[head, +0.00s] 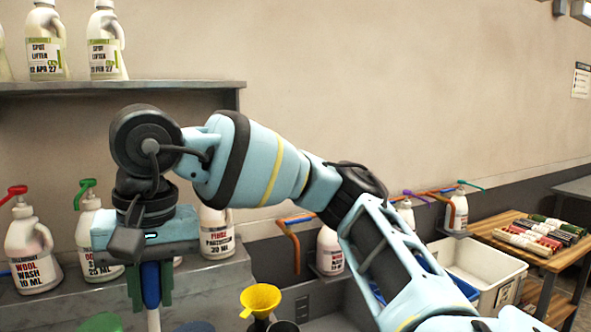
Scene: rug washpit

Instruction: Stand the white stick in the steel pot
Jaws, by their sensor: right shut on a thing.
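My right gripper (151,284) points down at the left of the head view, in front of the shelf of bottles. It is shut on a stick with a blue upper part between the fingers. The white stick (154,320) shows below the blue part and runs upright out of the bottom edge, so its lower end is hidden. A dark grey round rim (284,326) at the bottom edge, beside the yellow funnel, may be the steel pot; too little shows to be sure. My left gripper is out of view.
A yellow funnel (260,299) stands at the bottom. Green (103,323) and blue (195,326) round tops flank the stick. Pump bottles (32,255) line the ledge behind. A white bin (484,269) and a wooden table (535,262) with rolled pieces are at right.

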